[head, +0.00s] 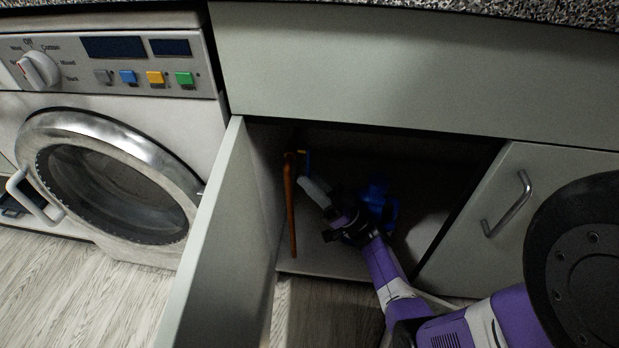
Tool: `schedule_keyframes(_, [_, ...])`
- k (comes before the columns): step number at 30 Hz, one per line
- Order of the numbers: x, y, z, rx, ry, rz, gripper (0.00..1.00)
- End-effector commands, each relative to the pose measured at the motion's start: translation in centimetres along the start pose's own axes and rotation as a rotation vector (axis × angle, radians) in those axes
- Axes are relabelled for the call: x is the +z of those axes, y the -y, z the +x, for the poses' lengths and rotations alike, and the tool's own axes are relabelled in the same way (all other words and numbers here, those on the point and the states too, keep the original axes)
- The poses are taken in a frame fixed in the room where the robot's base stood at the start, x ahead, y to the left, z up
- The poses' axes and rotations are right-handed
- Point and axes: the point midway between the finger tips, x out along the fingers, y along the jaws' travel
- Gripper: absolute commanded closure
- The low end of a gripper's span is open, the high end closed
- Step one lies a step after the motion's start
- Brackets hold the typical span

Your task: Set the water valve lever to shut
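An upright copper pipe (291,215) stands at the left inside the open cabinet under the counter. A small valve body (293,154) sits at its top, with a small blue lever (307,160) on its right side. The lever's exact angle is too small and dark to read. My gripper (307,182) reaches into the cabinet from the lower right, its pale fingers just below and right of the lever. I cannot tell whether they touch the lever, or whether the fingers are open or shut.
The open cabinet door (215,250) stands left of the opening. A blue object (378,196) and a pale rounded object (425,232) are inside, behind and right of my wrist. A washing machine (115,185) is at the left. A closed door (530,200) is at the right.

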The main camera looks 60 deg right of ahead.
Motion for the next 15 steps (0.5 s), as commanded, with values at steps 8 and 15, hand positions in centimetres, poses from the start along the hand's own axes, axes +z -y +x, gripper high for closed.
schedule_keyframes(8, [-0.1,-0.1,-3.0,0.005,-0.001,0.0,0.6])
schedule_keyframes(15, [0.0,-0.1,-6.7,0.004,0.001,-0.001,0.6])
